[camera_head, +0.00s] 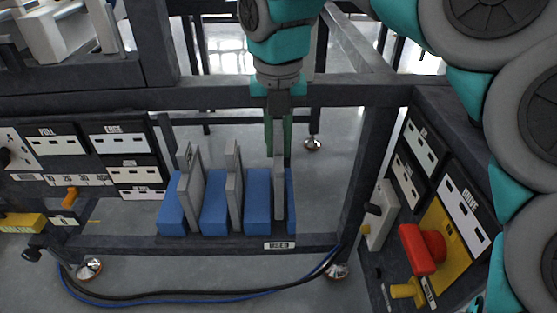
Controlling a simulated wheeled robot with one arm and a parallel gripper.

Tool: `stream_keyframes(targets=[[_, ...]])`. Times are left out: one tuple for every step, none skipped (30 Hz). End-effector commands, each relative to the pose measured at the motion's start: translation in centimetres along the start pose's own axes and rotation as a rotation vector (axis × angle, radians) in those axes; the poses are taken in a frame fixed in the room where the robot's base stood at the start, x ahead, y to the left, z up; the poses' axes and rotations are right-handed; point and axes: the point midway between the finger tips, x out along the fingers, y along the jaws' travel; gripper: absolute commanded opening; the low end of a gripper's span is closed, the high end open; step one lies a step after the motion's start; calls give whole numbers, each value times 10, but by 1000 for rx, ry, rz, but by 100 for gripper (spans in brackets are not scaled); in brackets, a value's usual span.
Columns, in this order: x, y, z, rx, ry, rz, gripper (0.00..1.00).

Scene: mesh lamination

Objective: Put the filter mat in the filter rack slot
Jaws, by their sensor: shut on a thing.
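My gripper (278,146) points straight down over the right part of the filter rack. Its two long green fingers are shut on the top of an upright grey panel, which I take to be the filter mat (279,195). The panel's lower part stands between the two rightmost blue blocks of the filter rack (257,203). Whether it touches the bottom is hidden. Two similar grey panels (191,192) (234,190) stand upright between the blue blocks to the left. A label reading "USED" (280,245) is on the front rail below the held panel.
A dark frame surrounds the rack, with a top beam (215,96) behind and a post (370,165) to the right. Labelled panels (92,147) stand left. A red handle (417,249) and yellow plate are at right. Cables (190,298) lie on the floor in front.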

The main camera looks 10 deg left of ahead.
Motion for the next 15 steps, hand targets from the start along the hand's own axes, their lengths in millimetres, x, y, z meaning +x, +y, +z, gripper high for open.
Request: stream_keyframes(targets=[[2, 0, 0, 0, 0, 0, 0], [4, 0, 0, 1, 0, 0, 0], [7, -1, 0, 1, 1, -1, 0], [10, -1, -1, 1, 2, -2, 0], [13, -1, -2, 0, 3, -3, 0], [19, -1, -2, 0, 4, -4, 0], [23, -1, -1, 0, 3, -4, 0], [26, -1, -1, 0, 1, -3, 0], [31, -1, 0, 0, 0, -1, 0], [34, -1, -1, 0, 0, -1, 0], [36, -1, -1, 0, 0, -1, 0], [37, -1, -1, 0, 1, -1, 0], [38, -1, -1, 0, 0, -1, 0], [38, 0, -1, 0, 0, 0, 0], [37, 0, -1, 0, 0, 0, 0]])
